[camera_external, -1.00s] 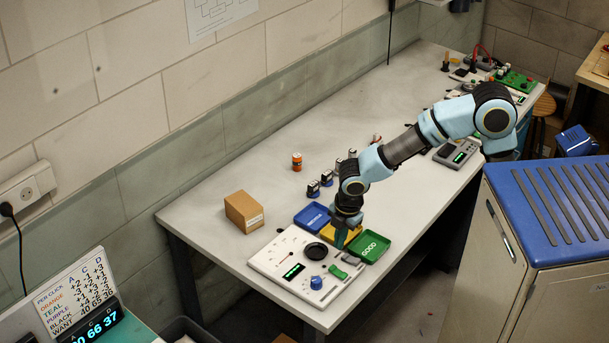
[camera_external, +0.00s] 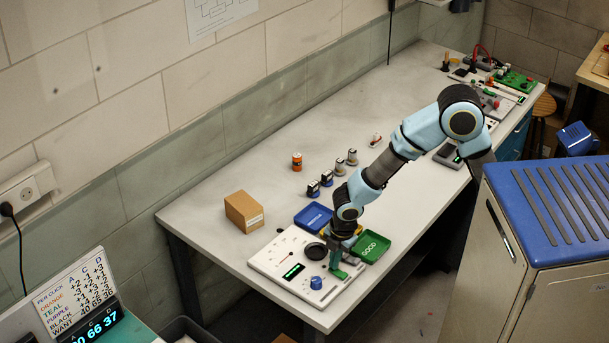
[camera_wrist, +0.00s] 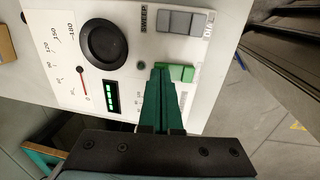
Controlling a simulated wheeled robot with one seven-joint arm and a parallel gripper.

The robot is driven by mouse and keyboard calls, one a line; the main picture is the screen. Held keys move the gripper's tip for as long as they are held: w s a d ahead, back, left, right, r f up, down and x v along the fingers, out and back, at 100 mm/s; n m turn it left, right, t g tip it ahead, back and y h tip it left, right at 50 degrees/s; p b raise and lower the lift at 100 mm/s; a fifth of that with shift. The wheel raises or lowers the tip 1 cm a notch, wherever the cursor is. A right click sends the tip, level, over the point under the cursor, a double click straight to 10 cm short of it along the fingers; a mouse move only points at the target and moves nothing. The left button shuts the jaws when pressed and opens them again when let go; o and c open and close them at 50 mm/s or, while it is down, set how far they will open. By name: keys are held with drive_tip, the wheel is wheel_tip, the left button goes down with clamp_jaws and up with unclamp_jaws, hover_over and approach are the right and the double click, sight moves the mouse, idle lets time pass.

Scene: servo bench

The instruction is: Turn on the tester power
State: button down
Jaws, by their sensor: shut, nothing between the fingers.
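The tester is a white panel (camera_external: 268,259) at the near end of the bench. It has a lit green display (camera_external: 293,271), a blue knob (camera_external: 316,282) and a black round cup (camera_external: 315,250). In the wrist view the green switch (camera_wrist: 183,73) lies at the panel's edge, beside a grey switch block (camera_wrist: 180,21). My gripper (camera_external: 336,262) is over this edge, fingers pointing down, shut and empty. In the wrist view its green fingertips (camera_wrist: 162,69) are right at the green switch and partly cover it; contact cannot be told. The knob is hidden there.
A blue tray (camera_external: 313,216) and a green tray marked GOOD (camera_external: 371,247) stand behind the panel, with a yellow tray mostly hidden by my arm. A cardboard box (camera_external: 244,211) is to the left. Several small parts stand farther back. The mid-bench is largely clear.

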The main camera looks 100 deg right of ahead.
sight(336, 270)
drive_tip(key=shift+d+r+p, duration=0.1)
drive_tip(key=shift+p, duration=0.35)
drive_tip(key=shift+w+f+g, duration=0.1)
drive_tip(key=shift+f+g, duration=0.15)
drive_tip(key=shift+g, duration=0.05)
drive_tip(key=shift+s+a+r, duration=0.2)
drive_tip(key=shift+s+a, duration=0.35)
drive_tip(key=shift+a, duration=0.05)
drive_tip(key=shift+r, duration=0.1)
drive_tip(key=r+p, duration=0.4)
drive_tip(key=shift+w+d, duration=0.15)
drive_tip(key=shift+d, duration=0.05)
wheel_tip(336, 270, up, 10)
drive_tip(key=w+d+b, duration=0.1)
drive_tip(key=shift+f+b, duration=0.15)
drive_tip(key=shift+b, duration=0.2)
